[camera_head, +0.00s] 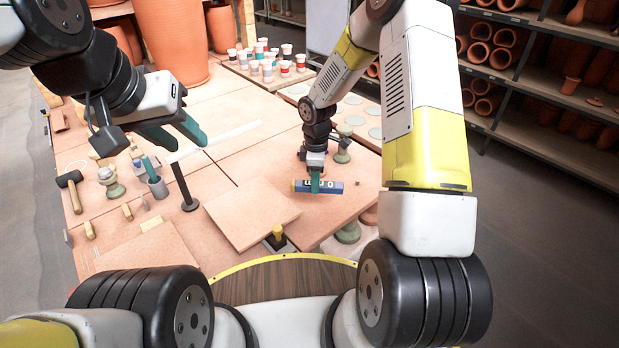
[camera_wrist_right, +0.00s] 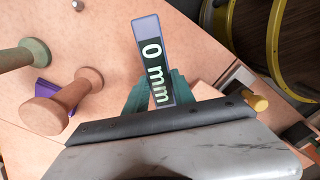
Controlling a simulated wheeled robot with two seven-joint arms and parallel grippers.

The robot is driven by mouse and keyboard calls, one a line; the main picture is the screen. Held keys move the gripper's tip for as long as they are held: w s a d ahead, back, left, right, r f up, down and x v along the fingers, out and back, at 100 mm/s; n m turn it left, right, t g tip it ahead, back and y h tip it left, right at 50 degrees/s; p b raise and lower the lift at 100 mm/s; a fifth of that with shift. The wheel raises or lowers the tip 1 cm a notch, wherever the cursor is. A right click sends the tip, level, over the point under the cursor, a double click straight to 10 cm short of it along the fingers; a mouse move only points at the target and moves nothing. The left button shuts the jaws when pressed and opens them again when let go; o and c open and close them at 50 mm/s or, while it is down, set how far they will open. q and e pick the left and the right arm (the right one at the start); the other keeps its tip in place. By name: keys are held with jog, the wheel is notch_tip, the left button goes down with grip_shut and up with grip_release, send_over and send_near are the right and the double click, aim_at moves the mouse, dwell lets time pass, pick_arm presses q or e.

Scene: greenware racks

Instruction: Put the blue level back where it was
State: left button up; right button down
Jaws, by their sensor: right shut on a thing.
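The blue level (camera_head: 333,187) is a short bar with pale markings and a yellowish left end in the head view. My right gripper (camera_head: 315,185) is shut on it from above, over the terracotta-coloured board on the right of the table. In the right wrist view the level (camera_wrist_right: 150,35) stands out between the teal fingers (camera_wrist_right: 157,95), its dark face reading "0 mm". Whether it touches the board is hard to tell. My left gripper (camera_head: 190,140) is open and empty above the left part of the table, away from the level.
A square slab (camera_head: 252,213) lies left of the level. A black post (camera_head: 184,187) carries a pale strip. Several cups (camera_head: 268,66) and a tall pot (camera_head: 172,40) stand behind. In the wrist view, a terracotta spool-shaped piece (camera_wrist_right: 62,101) is nearby.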

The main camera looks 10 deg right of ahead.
aim_at(315, 207)
notch_tip(315, 207, down, 8)
jog(key=shift+r, duration=0.15)
dwell(0.4)
jog(key=c, duration=1.1)
grip_release()
jog(key=shift+o, duration=0.2)
